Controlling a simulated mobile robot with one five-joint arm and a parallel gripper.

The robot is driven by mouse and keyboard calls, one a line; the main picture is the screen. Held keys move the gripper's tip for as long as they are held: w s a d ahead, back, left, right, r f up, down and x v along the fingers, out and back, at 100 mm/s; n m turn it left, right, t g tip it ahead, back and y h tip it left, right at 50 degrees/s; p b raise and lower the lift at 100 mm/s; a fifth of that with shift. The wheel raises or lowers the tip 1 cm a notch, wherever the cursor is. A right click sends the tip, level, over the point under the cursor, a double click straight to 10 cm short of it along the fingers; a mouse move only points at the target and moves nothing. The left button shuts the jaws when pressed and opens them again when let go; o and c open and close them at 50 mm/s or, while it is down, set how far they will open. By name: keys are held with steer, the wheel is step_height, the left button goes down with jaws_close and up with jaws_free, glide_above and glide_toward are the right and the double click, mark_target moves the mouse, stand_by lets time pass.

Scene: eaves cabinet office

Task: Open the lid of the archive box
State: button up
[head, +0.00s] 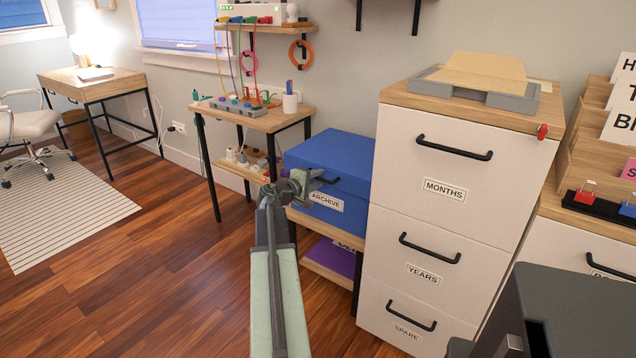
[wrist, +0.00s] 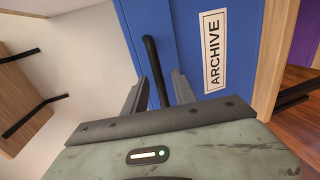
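The archive box (head: 352,214) is blue with a white ARCHIVE label and stands on a wooden shelf left of the white drawer cabinet. Its lid (head: 335,155) lies shut on top. A black bar handle (head: 329,181) is on the front above the label, and my gripper (head: 312,182) is right at it, partly covering it. In the wrist view, the handle (wrist: 152,62) runs between the two fingers of my gripper (wrist: 160,82). The fingers stand apart, with a gap visible beside the bar. The ARCHIVE label (wrist: 214,50) is to the right of the fingers.
The white drawer cabinet (head: 435,215) stands directly right of the box, with a grey tray (head: 519,103) on top. A wooden shelf unit (head: 262,121) with cables and small items is behind on the left. A purple item (head: 332,258) lies below the box.

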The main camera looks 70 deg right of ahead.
steer(key=shift+s+d+f, duration=0.1)
steer(key=shift+d+f, duration=0.05)
steer(key=shift+d, duration=0.45)
steer(key=shift+a, duration=0.1)
jaws_close()
stand_by(0.9)
